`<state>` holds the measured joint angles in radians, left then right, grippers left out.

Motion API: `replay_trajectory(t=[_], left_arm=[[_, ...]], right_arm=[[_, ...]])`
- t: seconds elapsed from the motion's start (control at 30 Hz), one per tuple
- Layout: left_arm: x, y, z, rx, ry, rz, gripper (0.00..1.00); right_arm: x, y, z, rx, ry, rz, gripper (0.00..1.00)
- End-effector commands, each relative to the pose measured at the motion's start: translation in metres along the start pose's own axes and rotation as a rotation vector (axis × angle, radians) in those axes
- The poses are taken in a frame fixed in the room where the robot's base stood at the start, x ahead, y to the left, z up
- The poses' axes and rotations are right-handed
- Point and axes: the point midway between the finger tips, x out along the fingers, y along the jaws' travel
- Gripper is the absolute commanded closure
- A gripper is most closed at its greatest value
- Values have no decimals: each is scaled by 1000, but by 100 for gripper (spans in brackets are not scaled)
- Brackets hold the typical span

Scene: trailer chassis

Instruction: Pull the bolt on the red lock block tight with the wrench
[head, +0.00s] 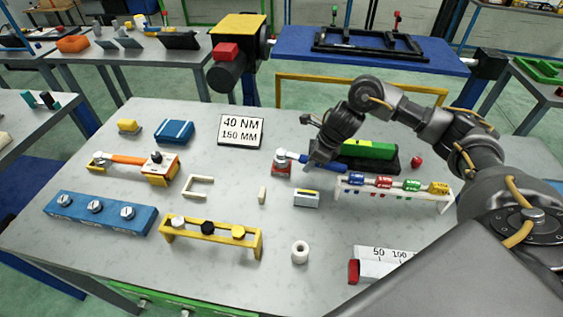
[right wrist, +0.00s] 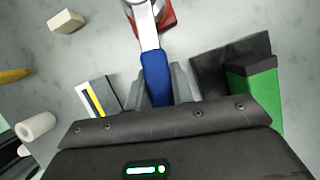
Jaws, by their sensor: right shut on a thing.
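The red lock block (head: 281,170) sits near the middle of the table, and part of it shows at the top of the right wrist view (right wrist: 168,18). A wrench with a blue handle (right wrist: 155,76) and a metal shaft (right wrist: 148,32) reaches to the block. Its head lies at the bolt on top of the block; the exact fit on the bolt cannot be told. My right gripper (right wrist: 159,92) is shut on the blue handle, with one finger on each side. In the head view my right gripper (head: 317,160) partly covers the handle. My left gripper is not in view.
A green block in a black holder (head: 372,152) stands close behind and right of the gripper. A white rack with coloured pieces (head: 395,190) is to the right front. A sign (head: 241,131) reads 40 NM, 150 MM.

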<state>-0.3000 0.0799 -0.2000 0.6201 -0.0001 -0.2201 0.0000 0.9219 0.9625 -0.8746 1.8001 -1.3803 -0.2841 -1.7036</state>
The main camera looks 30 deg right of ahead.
Motion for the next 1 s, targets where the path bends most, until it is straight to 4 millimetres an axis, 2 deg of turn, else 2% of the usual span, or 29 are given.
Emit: replay_trajectory(t=[0.37, 1.0], left_arm=[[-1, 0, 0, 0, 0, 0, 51], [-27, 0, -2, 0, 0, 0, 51]], right_arm=[[-4, -1, 2, -9, -3, 3, 100], [-41, -1, 17, -9, -3, 2, 100]])
